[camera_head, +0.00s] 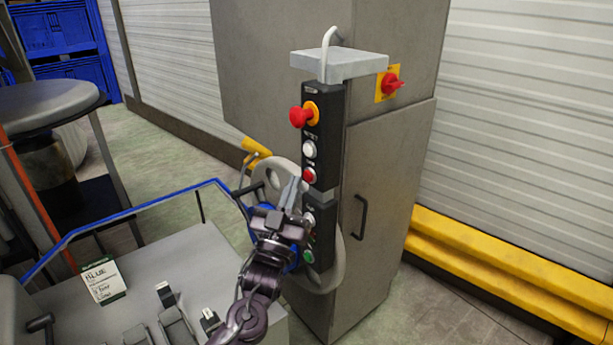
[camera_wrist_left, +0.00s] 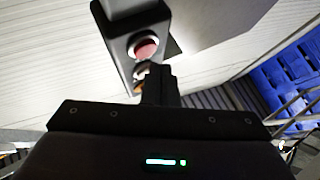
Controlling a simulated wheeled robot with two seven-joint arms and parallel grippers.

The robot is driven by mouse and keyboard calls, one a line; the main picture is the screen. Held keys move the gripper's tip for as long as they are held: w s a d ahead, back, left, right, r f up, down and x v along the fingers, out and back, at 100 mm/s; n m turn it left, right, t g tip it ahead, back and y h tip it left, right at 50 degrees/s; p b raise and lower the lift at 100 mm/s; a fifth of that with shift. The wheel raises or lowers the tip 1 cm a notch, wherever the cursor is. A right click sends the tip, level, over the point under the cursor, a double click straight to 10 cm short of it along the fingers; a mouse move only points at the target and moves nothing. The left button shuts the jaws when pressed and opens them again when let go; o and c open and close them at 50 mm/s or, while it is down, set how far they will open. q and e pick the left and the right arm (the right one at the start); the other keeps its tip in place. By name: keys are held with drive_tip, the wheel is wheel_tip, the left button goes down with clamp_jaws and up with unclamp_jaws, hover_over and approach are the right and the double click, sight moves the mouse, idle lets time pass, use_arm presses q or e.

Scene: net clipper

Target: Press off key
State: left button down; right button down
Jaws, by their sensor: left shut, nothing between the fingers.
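A black control panel (camera_head: 325,130) hangs on the grey cabinet. It carries a red mushroom knob on a yellow ring (camera_head: 303,114), a white button (camera_head: 309,149) and a round red button (camera_head: 309,174). A lower section has a green button (camera_head: 308,256). My left gripper (camera_head: 292,190) is shut and empty, its tips just left of and slightly below the red button. In the left wrist view the red button (camera_wrist_left: 146,48) shows above the shut fingertips (camera_wrist_left: 158,72), which partly cover the buttons behind it. Contact cannot be told. My right gripper is not in view.
A grey shelf (camera_head: 338,62) juts out above the panel. A red rotary switch (camera_head: 392,86) is on the cabinet (camera_head: 375,210). A pale cable loop hangs behind my gripper. A blue-edged machine top (camera_head: 130,285) with a paper card (camera_head: 103,281) lies at left.

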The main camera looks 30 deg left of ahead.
use_arm(q)
drive_tip(key=s, duration=0.1)
drive_tip(key=s+a, duration=0.1)
drive_tip(key=s, duration=0.1)
drive_tip(key=s+a+p, duration=0.1)
drive_tip(key=shift+s, duration=0.3)
idle(0.8)
